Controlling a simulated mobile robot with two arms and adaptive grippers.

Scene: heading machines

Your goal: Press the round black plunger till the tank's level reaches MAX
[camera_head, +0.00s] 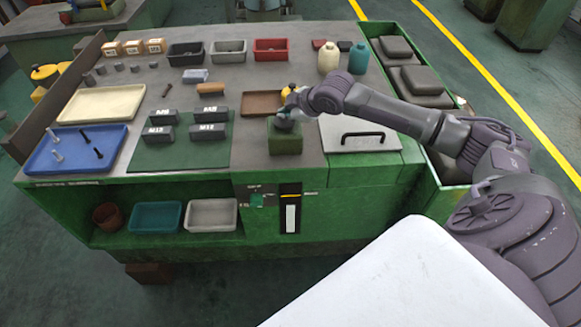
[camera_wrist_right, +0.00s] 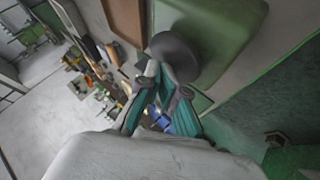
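The round black plunger (camera_wrist_right: 175,55) sits on a green block in the right wrist view. In the head view, the green block (camera_head: 285,142) stands at the table's front edge, and my gripper partly hides the plunger on top. My right gripper (camera_head: 291,108) is directly over it. In the wrist view its teal fingers (camera_wrist_right: 160,75) meet at the tips, empty, right at the plunger; I cannot tell whether they touch it. The level gauge (camera_head: 291,213) on the cabinet front is a dark upright strip with a pale column and a yellow mark near the top. My left gripper is out of view.
A brown tray (camera_head: 262,103) lies behind the block. A grey lid with a black handle (camera_head: 362,137) is to the right. Labelled dark blocks (camera_head: 208,131) stand on a green mat to the left. Cream (camera_head: 329,58) and teal bottles (camera_head: 359,58) stand behind the arm.

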